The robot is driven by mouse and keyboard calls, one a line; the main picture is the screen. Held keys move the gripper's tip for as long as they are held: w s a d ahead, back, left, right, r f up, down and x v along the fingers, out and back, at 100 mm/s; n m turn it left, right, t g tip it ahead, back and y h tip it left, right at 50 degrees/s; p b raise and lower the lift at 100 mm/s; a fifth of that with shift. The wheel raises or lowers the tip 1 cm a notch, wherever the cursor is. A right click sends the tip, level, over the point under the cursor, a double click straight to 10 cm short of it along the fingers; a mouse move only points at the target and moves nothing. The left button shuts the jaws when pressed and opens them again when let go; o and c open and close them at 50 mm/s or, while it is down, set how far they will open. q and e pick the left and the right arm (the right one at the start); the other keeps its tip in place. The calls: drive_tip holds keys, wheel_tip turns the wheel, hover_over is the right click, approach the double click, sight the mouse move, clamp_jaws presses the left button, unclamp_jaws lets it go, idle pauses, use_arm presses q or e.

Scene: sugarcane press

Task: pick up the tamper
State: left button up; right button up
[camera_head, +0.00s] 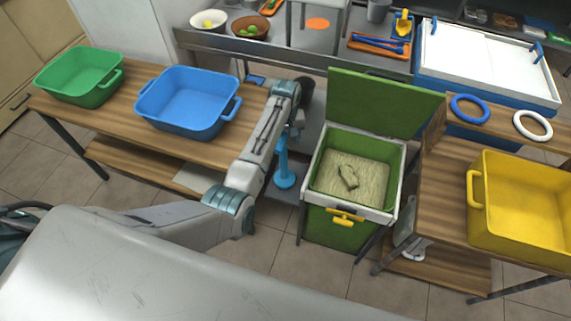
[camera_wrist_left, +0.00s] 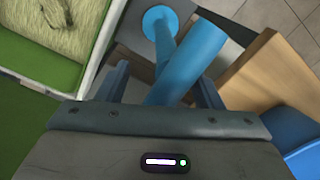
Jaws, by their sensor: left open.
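The blue tamper (camera_head: 285,168) stands upright with its round foot on a low dark surface, left of the green press box. My left gripper (camera_head: 299,110) is above it, at the end of the arm reaching in from the left; the arm partly hides the tamper's top. In the left wrist view the tamper (camera_wrist_left: 190,60) shows its handle and round foot. My left gripper (camera_wrist_left: 164,78) is open there, its fingers on either side of the blue handle. I cannot tell whether they touch it. My right gripper is in neither view.
The open green press box (camera_head: 352,229) holds pale fibre and has a raised lid (camera_head: 380,105). A wooden table with a blue bin (camera_head: 190,118) and a green bin (camera_head: 80,90) stands left. A yellow bin (camera_head: 520,225) stands right. A metal counter runs behind.

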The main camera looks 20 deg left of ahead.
sight(283, 161)
use_arm(q)
drive_tip(key=shift+f, duration=1.65)
drive_tip(key=c, duration=1.3)
drive_tip(key=shift+o, duration=0.2)
drive_tip(key=shift+r, duration=0.15)
